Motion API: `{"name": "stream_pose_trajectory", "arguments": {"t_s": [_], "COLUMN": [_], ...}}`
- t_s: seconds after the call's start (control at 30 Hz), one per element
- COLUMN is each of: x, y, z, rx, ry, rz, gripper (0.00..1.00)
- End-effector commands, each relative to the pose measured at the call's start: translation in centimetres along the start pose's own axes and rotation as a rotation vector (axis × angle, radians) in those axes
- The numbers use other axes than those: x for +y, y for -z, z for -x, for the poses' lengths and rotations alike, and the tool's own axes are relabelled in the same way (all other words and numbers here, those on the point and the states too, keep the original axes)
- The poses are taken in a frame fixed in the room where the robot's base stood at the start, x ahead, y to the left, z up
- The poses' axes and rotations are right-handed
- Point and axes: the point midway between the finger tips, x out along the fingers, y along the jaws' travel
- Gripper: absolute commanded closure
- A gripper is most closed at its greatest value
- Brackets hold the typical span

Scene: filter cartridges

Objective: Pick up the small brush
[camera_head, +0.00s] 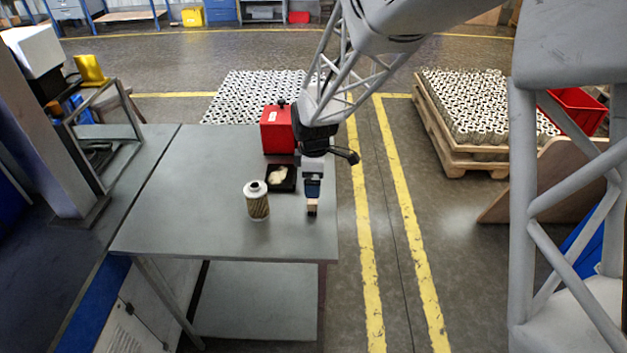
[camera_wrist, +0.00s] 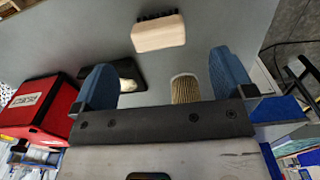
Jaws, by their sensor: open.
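The small brush (camera_wrist: 158,33) has a pale wooden body and a row of dark bristles along one side. It lies on the grey table (camera_head: 190,190) near the right edge. In the head view the brush (camera_head: 312,208) shows just below the fingertips, partly covered by my gripper (camera_head: 313,187). The brush there sits beyond the fingertips, toward the top of the picture, apart from both fingers.
A filter cartridge (camera_head: 257,205) stands on the table left of the gripper. Behind it is a black tray (camera_head: 291,186) with something pale inside. A red box (camera_head: 277,130) stands at the back. The table's left part and front are clear.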

Motion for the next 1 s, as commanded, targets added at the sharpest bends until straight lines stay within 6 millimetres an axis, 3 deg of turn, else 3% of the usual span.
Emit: {"name": "stream_pose_trajectory", "arguments": {"t_s": [0.17, 0.57, 1.0], "x": [0.5, 0.5, 0.5], "y": [0.9, 0.9, 0.8], "z": [-1.1, -1.3, -3.7], "rx": [-0.002, -0.002, -0.002], "ry": [0.007, 0.007, 0.005], "rz": [0.043, 0.046, 0.045], "gripper": [0.0, 0.0, 0.0]}}
